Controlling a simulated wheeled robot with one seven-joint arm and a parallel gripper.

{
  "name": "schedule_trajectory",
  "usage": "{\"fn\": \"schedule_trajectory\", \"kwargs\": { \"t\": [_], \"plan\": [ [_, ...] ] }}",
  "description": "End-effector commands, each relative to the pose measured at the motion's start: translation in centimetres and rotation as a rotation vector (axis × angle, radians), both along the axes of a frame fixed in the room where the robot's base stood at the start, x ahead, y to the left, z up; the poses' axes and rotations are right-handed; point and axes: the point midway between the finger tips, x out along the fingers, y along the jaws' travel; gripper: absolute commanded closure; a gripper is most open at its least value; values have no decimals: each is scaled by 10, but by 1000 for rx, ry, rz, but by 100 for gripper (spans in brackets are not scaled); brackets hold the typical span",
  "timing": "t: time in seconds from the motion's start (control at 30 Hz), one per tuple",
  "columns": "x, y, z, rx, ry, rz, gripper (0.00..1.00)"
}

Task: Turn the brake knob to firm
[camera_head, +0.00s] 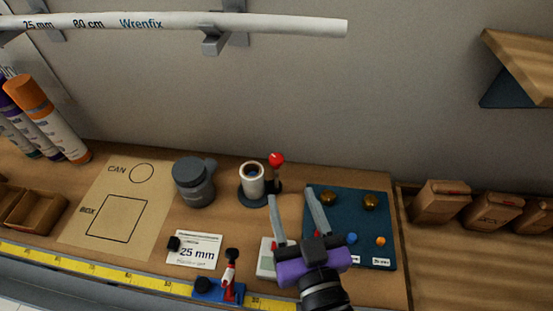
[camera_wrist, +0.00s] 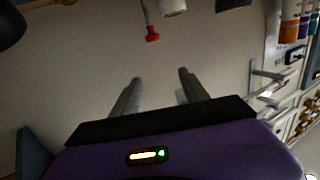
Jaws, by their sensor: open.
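No knob here carries a label that I can read as brake or firm, so I cannot tell which one it is. A red ball knob (camera_head: 276,159) tops a dark stand beside a pale cup-like cylinder (camera_head: 252,181). A red piece, likely the same knob, also shows in the wrist view (camera_wrist: 152,34), beyond the fingertips. A small red device with a black top (camera_head: 231,268) stands on a blue base with a black round knob (camera_head: 203,284). My gripper (camera_head: 293,197) is open and empty, its fingers spread above the bench in front of the red ball knob.
A blue board (camera_head: 382,220) with brass, blue and orange round pieces lies right of my gripper. A dark grey can (camera_head: 194,182) and a "25 mm" card (camera_head: 195,250) are left. A white pipe (camera_head: 170,22) hangs above. A yellow ruler (camera_head: 100,269) runs along the front edge.

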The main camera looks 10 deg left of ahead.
Motion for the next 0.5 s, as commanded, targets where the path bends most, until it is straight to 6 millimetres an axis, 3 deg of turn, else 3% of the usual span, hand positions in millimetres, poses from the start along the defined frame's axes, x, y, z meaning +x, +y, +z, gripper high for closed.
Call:
{"fn": "schedule_trajectory", "kwargs": {
  "t": [0.03,0.2,0.3,0.5],
  "plan": [
    [14,16,9,-8,4,10,47],
    [50,48,15,-58,100,-22,47],
    [62,50,8,-82,181,-79,47],
    [64,37,-15,-96,301,-173,47]
  ]
}}
